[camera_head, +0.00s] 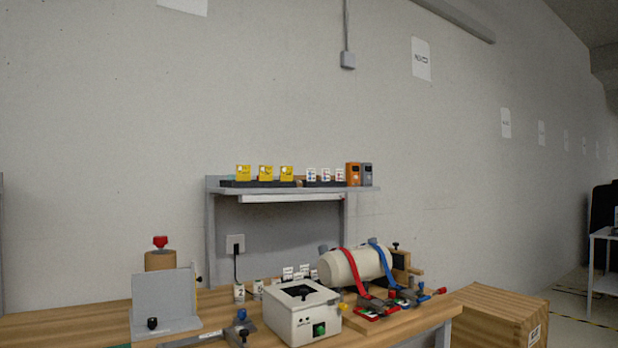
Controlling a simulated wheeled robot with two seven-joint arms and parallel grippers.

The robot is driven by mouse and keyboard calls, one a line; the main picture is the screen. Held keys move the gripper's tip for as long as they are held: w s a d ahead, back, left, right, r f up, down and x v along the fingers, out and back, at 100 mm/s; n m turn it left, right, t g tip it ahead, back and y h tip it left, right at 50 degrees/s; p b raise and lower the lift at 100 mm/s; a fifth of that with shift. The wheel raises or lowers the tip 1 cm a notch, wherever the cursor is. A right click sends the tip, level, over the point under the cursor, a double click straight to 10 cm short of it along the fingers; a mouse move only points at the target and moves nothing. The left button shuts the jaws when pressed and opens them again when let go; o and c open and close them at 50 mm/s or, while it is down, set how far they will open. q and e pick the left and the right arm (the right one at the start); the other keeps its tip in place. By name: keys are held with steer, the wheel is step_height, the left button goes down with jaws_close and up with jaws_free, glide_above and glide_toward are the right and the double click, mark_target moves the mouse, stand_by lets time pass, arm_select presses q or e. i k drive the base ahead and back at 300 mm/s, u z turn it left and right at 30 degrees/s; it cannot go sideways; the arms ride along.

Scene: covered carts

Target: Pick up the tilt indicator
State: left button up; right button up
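I cannot tell for sure which item is the tilt indicator. Small items stand on the grey wall shelf (360,189). They include three yellow cards (265,172) on the left and three small white pieces with red and dark marks (325,175) right of them. An orange device (353,174) and a grey device (367,175) stand at the shelf's right end. Neither of my grippers is in view.
A wooden bench (80,322) spans the front below the shelf. It holds a grey upright plate (162,297), a white box (300,314) with a green button, and a cream cylinder (345,267) under red and blue straps. A wooden crate (497,312) stands at right.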

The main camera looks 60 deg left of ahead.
mark_target(286, 171)
steer(key=i, duration=2.4)
steer(key=u, duration=3.95)
